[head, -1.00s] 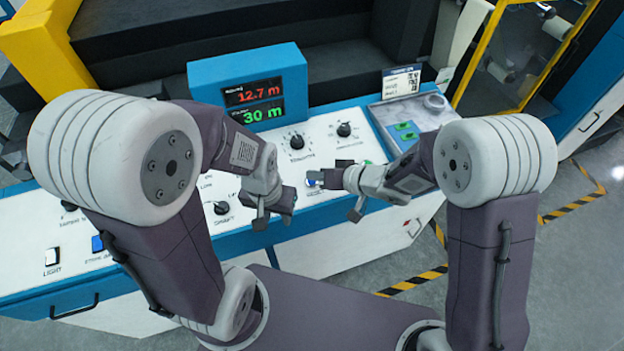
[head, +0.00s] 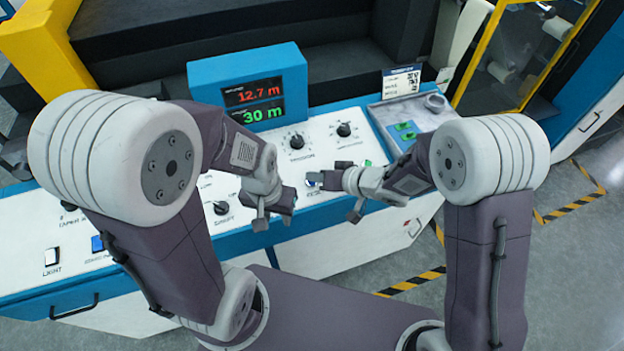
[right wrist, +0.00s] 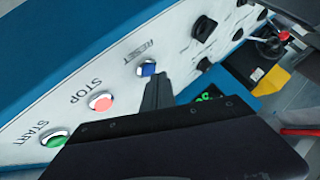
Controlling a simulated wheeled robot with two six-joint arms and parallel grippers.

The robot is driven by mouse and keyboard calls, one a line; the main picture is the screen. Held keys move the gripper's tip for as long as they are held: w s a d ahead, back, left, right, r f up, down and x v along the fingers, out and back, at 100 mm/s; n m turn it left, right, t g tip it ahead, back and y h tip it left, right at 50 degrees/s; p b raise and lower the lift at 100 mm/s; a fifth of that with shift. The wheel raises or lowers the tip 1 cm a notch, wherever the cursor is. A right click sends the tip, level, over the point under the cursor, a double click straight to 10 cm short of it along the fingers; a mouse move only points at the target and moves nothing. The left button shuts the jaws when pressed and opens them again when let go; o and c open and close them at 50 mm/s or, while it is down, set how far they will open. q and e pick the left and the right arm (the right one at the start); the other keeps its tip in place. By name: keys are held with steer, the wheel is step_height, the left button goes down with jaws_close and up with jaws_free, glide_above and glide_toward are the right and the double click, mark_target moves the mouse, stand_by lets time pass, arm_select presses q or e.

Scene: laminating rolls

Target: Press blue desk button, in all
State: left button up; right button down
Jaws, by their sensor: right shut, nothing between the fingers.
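In the right wrist view a blue push button (right wrist: 147,69) marked RESET sits on the white desk panel. My right gripper (right wrist: 157,90) is shut and empty, its dark tip beside the button; I cannot tell whether they touch. In the head view the right gripper (head: 322,179) is over the panel, its tip partly hiding the button. My left gripper (head: 286,211) hangs lower and to the left, near the panel's front edge; its jaws are too small to read.
A red STOP button (right wrist: 101,101) and a green START button (right wrist: 55,139) line up with the blue one. A blue switch (head: 98,243) and LIGHT switch (head: 51,257) are at left. Black knobs (head: 297,142) and a display box (head: 252,95) stand behind the grippers.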

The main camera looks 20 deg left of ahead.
steer(key=shift+f, duration=0.4)
stand_by(0.3)
steer(key=shift+r, duration=0.15)
steer(key=shift+s+r+p, duration=0.1)
steer(key=shift+r+p, duration=0.6)
steer(key=shift+p, duration=0.1)
steer(key=r+p, duration=0.5)
steer(key=shift+s+d, duration=0.3)
steer(key=shift+s, duration=0.05)
steer(key=shift+f, duration=0.1)
stand_by(0.4)
